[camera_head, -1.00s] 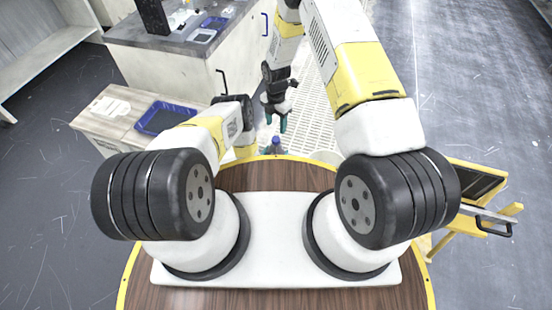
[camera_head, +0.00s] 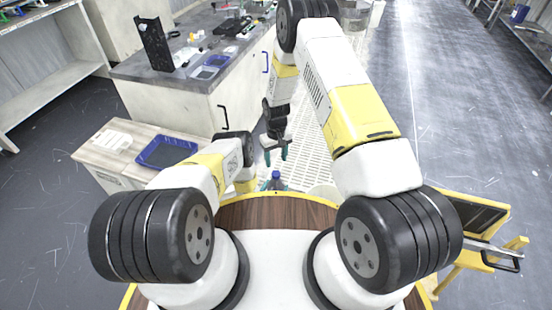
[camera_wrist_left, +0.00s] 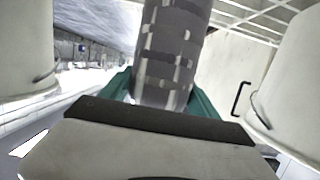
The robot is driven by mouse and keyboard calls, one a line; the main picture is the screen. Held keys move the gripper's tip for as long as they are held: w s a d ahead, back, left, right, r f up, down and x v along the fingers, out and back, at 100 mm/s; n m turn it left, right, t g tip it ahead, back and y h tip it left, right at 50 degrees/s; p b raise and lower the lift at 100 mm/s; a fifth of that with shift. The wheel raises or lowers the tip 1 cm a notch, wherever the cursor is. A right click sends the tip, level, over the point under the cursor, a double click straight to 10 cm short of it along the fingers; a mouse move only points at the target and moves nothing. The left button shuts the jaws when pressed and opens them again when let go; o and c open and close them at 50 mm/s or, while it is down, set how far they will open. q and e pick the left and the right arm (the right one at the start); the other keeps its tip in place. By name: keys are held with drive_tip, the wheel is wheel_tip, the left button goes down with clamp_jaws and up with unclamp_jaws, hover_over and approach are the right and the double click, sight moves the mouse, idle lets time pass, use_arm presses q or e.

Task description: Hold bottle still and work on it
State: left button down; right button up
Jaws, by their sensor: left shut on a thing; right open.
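A bottle with a blue cap (camera_head: 276,175) stands out low in the middle of the head view. Its lower part is hidden there. In the left wrist view the bottle's grey, banded body (camera_wrist_left: 170,50) rises between the green fingers of my left gripper (camera_wrist_left: 163,92), which is shut on it. In the head view my left arm comes in from the left, and its jaws are largely hidden by the bottle's surroundings and my round top.
A low wooden cabinet with a blue tray (camera_head: 166,152) stands at the left. Behind it is a grey-topped counter (camera_head: 150,68) with a black bracket (camera_head: 152,42) and small items. A yellow frame (camera_head: 478,225) stands at the right. Open floor lies beyond on the right.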

sight(276, 173)
drive_tip(key=m, duration=0.4)
drive_tip(key=shift+m, duration=0.4)
drive_tip(key=m, duration=0.4)
drive_tip(key=shift+m, duration=0.3)
drive_tip(key=m, duration=0.6)
drive_tip(key=shift+m, duration=0.3)
drive_tip(key=m, duration=0.6)
drive_tip(key=shift+m, duration=0.4)
drive_tip(key=m, duration=0.8)
drive_tip(key=shift+m, duration=0.3)
drive_tip(key=shift+f, duration=4)
drive_tip(key=shift+c, duration=0.3)
